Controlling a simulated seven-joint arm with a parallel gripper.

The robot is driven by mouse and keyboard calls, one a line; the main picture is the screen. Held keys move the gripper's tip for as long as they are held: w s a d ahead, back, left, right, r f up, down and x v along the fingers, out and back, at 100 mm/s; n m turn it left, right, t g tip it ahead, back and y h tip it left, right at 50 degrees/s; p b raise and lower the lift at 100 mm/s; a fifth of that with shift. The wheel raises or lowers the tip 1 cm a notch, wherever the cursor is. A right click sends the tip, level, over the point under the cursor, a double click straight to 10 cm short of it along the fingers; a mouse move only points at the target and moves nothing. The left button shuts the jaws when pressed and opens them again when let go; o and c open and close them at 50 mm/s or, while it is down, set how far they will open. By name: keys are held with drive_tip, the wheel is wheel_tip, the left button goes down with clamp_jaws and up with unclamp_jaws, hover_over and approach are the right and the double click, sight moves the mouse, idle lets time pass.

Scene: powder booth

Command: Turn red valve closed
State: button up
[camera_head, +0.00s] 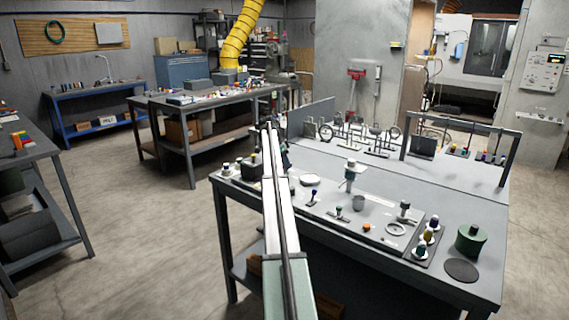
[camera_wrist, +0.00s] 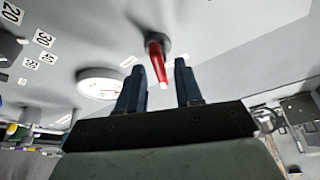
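The red valve shows in the wrist view as a red lever handle (camera_wrist: 155,58) with a pale tip, attached at a grey round hub on a light grey surface. My gripper (camera_wrist: 160,90) is open, with its two dark fingers apart. The lever's tip appears in the gap between the fingers, nearer the left one. I cannot tell whether either finger touches it. In the head view my arm extends over the grey workbench (camera_head: 340,262), and I cannot make out the red valve or the fingertips there.
A round white dial (camera_wrist: 100,83) is left of the lever, with number labels (camera_wrist: 42,39) beyond. A metal frame (camera_head: 460,125) stands at the right back.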

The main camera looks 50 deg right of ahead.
clamp_jaws()
drive_tip(key=shift+s+a+n+t, duration=0.15)
drive_tip(key=shift+n+t, duration=0.25)
drive_tip(key=shift+n, duration=0.8)
drive_tip(key=shift+n+t, duration=0.6)
drive_tip(key=shift+n, duration=1)
drive_tip(key=shift+o, duration=0.5)
unclamp_jaws()
drive_tip(key=v, duration=1.3)
drive_tip(key=shift+a+r, duration=0.3)
drive_tip(key=shift+a, duration=0.05)
